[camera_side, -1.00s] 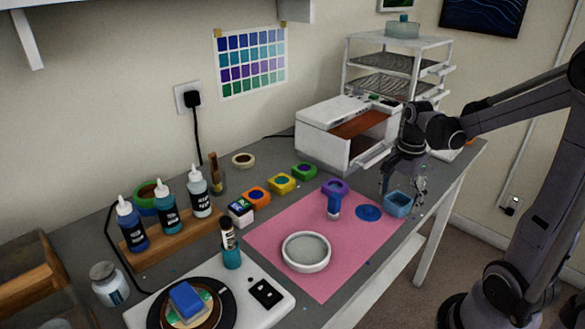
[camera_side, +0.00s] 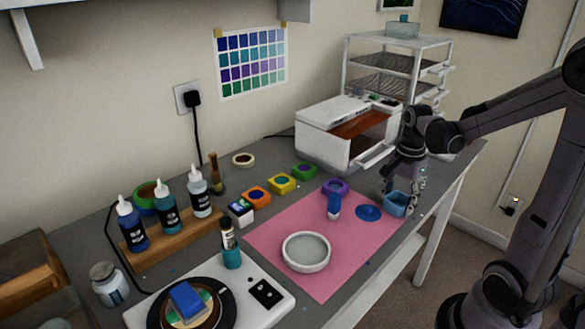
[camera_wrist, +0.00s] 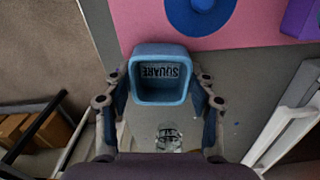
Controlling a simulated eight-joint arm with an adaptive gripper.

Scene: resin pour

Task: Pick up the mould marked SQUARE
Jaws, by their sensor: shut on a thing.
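The mould marked SQUARE (camera_side: 395,204) is a light blue, open-topped square cup at the right end of the bench, beside the pink mat. In the wrist view the mould (camera_wrist: 160,97) shows the word SQUARE on its inside floor, upside down in the picture. My gripper (camera_side: 399,197) is down at the mould in the side view. In the wrist view my gripper (camera_wrist: 160,88) has one finger against each side wall, shut on the mould. I cannot tell whether the mould's base touches the bench.
A white box-shaped oven (camera_side: 345,132) stands behind. A clear cup-like item (camera_wrist: 168,137) is close to my gripper.

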